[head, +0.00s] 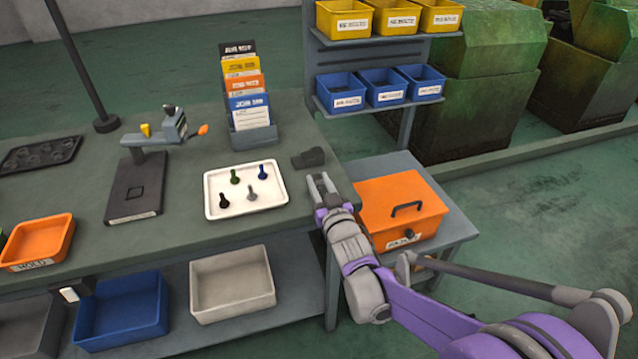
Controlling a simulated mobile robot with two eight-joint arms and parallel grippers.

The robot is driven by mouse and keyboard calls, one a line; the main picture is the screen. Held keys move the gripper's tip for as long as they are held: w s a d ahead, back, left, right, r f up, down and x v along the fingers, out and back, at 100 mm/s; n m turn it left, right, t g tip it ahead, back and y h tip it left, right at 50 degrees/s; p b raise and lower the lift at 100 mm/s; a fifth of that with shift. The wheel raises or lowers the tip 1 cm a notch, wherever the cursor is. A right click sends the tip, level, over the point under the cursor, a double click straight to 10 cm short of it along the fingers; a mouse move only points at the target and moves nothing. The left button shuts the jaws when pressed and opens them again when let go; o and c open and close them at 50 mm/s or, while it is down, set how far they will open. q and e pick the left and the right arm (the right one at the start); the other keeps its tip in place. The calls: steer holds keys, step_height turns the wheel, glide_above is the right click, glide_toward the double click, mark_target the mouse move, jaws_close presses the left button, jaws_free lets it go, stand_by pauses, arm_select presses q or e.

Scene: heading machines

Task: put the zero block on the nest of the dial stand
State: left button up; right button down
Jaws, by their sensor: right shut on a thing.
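The dial stand (133,190) stands on the bench at left, with a dark flat base and a grey dial arm above it. The nest (137,193) shows as a small dark square on the base, with nothing on it. My right gripper (320,180) is at the bench's right edge, to the right of the white tray and well away from the stand. It is shut on a small grey thing that its fingers mostly hide. This is probably the zero block, which I see nowhere else for certain. My left gripper is not in view.
A white tray (213,211) holds several small pins. A dark grey piece (308,158) lies just beyond my right gripper. A card rack (255,137) stands behind the tray. An orange bin (40,240) is at left, and an orange toolbox (402,205) is on the right-hand side table.

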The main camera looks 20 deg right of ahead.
steer(key=shift+f, duration=0.15)
steer(key=c, duration=0.6)
jaws_free()
steer(key=s, duration=1.1)
steer(key=shift+r+p, duration=0.3)
steer(key=shift+r, duration=0.1)
